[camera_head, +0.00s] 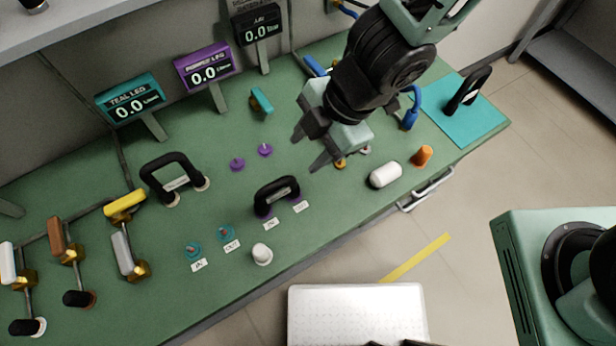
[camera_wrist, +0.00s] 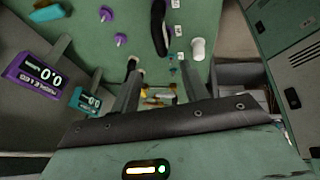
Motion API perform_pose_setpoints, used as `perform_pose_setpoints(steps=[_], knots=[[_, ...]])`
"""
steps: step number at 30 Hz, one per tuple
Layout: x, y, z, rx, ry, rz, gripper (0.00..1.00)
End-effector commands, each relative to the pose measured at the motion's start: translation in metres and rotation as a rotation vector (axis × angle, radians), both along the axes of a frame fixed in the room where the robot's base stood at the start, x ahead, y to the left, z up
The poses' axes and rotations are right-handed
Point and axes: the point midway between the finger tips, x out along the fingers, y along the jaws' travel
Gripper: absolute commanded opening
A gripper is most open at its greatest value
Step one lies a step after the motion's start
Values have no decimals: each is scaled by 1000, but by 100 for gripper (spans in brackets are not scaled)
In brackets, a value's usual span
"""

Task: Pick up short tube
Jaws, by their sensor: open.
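Three black U-shaped tubes are in the head view. The smallest-looking bench tube (camera_head: 277,188) arches between two purple fittings at mid-bench. A wider tube (camera_head: 170,164) stands on pale fittings to its left. A third tube (camera_head: 466,92) stands on a teal mat at the right. I cannot tell for certain which is the short tube. My gripper (camera_head: 311,147) is open and empty above the bench, up and right of the mid-bench tube. In the wrist view, a black tube (camera_wrist: 157,26) shows at the top, beyond the open fingers (camera_wrist: 161,88).
Purple pegs (camera_head: 238,164), teal pegs (camera_head: 193,251), a white knob (camera_head: 262,254), a white cylinder (camera_head: 385,175) and an orange cap (camera_head: 422,156) stand on the green bench. Displays (camera_head: 129,99) line the back. Valves (camera_head: 127,206) stand at the left. The teal mat (camera_head: 473,127) has bare room.

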Motion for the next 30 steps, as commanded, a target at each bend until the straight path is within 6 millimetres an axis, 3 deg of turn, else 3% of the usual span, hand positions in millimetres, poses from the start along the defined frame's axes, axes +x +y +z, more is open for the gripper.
perform_pose_setpoints(steps=[18, 30], knots=[[-6, 43, -98, 0, 0, 10, 45], [-6, 60, -129, -1, 1, 10, 45]])
